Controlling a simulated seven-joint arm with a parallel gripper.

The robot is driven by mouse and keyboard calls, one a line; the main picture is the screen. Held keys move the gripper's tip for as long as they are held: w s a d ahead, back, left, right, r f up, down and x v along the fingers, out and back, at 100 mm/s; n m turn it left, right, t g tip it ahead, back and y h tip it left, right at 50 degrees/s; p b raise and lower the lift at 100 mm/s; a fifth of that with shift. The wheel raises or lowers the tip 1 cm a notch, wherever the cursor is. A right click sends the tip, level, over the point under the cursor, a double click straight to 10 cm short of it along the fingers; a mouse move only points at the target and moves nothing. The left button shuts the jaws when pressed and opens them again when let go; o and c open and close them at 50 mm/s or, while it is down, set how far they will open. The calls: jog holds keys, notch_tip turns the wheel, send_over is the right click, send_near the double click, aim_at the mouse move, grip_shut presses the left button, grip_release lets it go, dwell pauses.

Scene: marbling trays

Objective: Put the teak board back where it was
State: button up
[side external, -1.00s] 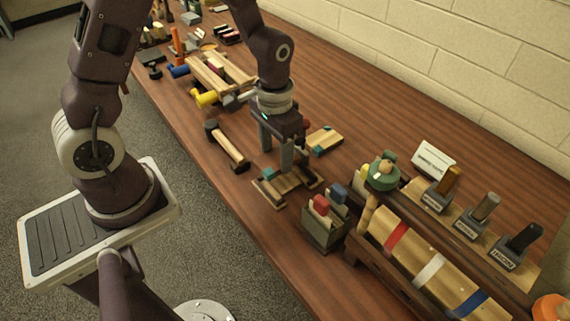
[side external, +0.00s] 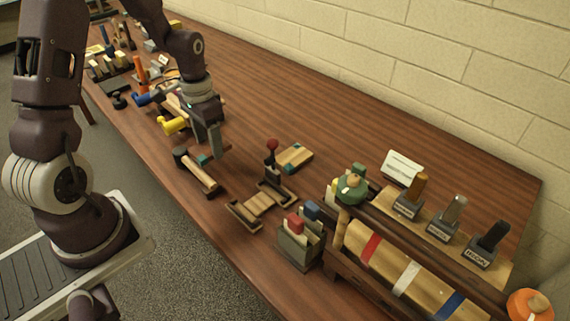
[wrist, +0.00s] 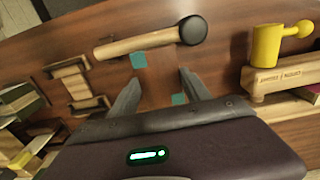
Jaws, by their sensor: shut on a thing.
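The teak board (wrist: 156,80) is reddish brown with teal ends and shows between my fingers in the wrist view. My gripper (side external: 213,152) is shut on it; in the side view the fingers hide most of it, with a teal end (side external: 203,159) visible. My gripper is left of the wooden cradle (side external: 262,203), which has a red-knobbed post (side external: 272,147) beside it. I cannot tell whether the board touches the table. A paler board with teal marks (side external: 295,157) lies behind the cradle.
A black-headed mallet (side external: 202,175) lies close by my gripper. A wooden rack with a yellow mallet (side external: 173,125) and a blue one stands farther back. A box of colored blocks (side external: 299,243) and a striped roller stand (side external: 400,265) are at the right.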

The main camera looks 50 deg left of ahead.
notch_tip(320, 180, up, 10)
send_over(321, 179)
notch_tip(321, 179, down, 15)
jog(key=shift+r, duration=0.15)
jog(key=o, duration=1.5)
